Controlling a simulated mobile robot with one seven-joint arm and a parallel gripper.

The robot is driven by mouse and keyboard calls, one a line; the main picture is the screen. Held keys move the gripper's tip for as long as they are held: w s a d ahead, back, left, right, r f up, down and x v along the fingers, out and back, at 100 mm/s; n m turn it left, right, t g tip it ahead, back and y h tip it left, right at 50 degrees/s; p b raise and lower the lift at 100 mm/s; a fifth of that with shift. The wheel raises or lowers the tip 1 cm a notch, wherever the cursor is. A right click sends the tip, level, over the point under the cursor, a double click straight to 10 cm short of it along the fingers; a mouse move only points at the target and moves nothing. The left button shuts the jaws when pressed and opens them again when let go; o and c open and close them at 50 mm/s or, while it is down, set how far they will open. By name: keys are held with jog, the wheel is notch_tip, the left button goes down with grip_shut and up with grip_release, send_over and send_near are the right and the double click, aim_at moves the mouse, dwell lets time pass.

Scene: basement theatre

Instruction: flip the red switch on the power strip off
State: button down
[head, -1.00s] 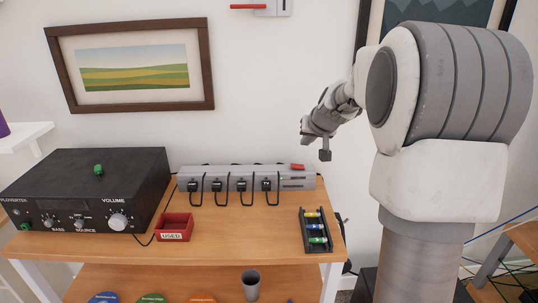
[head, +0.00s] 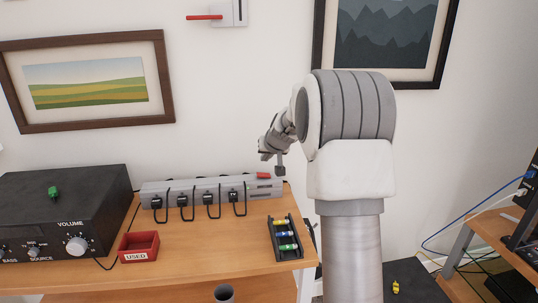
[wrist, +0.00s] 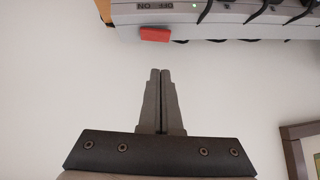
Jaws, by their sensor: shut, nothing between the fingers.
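The grey power strip (head: 265,188) lies along the back of the wooden table against the wall, with several black plugs in it. Its red switch (head: 263,175) is at the right end. In the wrist view the red switch (wrist: 155,34) juts from the strip near ON and OFF labels, which appear upside down; I cannot tell its position for sure. A small green light shows on the strip. My gripper (wrist: 160,72) is shut and empty, its tips apart from the switch. In the head view my gripper (head: 280,170) is just right of the switch.
A battery holder (head: 287,240) stands in front of the strip's right end. A red box marked USED (head: 138,246) and a black amplifier (head: 65,215) are at left. A red-handled wall switch (head: 215,15) is above. Wall beside the gripper is bare.

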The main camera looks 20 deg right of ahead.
aim_at(261, 174)
jog(key=f, duration=0.1)
jog(key=w+f, duration=0.1)
jog(key=f+b, duration=0.1)
jog(key=f, duration=0.1)
jog(key=shift+w+a, duration=0.1)
jog(key=shift+w, duration=0.2)
jog(key=shift+a+f, duration=0.15)
jog(key=shift+f, duration=0.55)
jog(key=shift+b, duration=0.3)
jog(key=shift+a+f+b, duration=0.15)
jog(key=shift+f+b, duration=0.1)
jog(key=shift+b, duration=0.15)
jog(key=shift+f, duration=0.1)
jog(key=shift+s+d+b, duration=0.2)
jog(key=shift+d+b, duration=0.3)
jog(key=shift+d, duration=0.35)
